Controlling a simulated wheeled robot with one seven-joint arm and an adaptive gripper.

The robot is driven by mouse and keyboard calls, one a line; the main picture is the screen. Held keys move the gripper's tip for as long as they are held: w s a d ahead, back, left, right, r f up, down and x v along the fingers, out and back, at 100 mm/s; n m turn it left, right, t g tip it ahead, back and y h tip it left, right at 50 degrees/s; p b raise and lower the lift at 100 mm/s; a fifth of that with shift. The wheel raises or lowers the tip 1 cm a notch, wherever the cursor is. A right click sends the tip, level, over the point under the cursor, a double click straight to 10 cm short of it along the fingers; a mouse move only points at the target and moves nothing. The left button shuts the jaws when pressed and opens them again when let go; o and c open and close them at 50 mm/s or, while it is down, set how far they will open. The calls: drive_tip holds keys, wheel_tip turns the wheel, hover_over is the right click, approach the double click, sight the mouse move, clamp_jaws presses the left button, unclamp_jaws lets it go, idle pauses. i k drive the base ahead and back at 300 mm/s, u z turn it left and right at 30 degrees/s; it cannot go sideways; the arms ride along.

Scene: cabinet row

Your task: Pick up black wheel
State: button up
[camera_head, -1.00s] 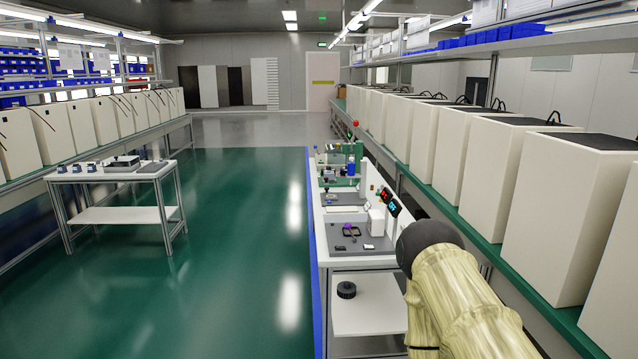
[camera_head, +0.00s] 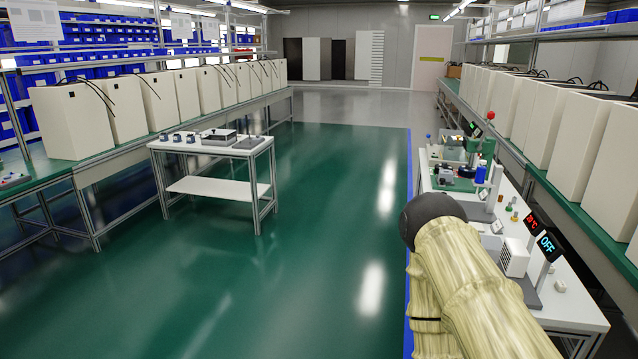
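No black wheel can be made out clearly now. The lower shelf where a black ribbed wheel lay earlier is out of view or hidden behind my arm. My arm, pale with a dark rounded joint, fills the lower right and covers part of the white workbench (camera_head: 572,306). A small dark round item (camera_head: 467,171) is at the far end of this bench, too small to identify. My gripper's fingers do not show.
A white two-tier cart (camera_head: 213,187) with small devices on top stands at left. Shelving benches with cream cabinets (camera_head: 70,122) line both sides. Two displays (camera_head: 546,243) stand on the right bench. The green floor (camera_head: 320,220) between is clear.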

sight(444, 165)
drive_tip(key=u, duration=0.2)
drive_tip(key=i, duration=3.6)
drive_tip(key=z, duration=1)
drive_tip(key=i, duration=1.4)
drive_tip(key=z, duration=0.6)
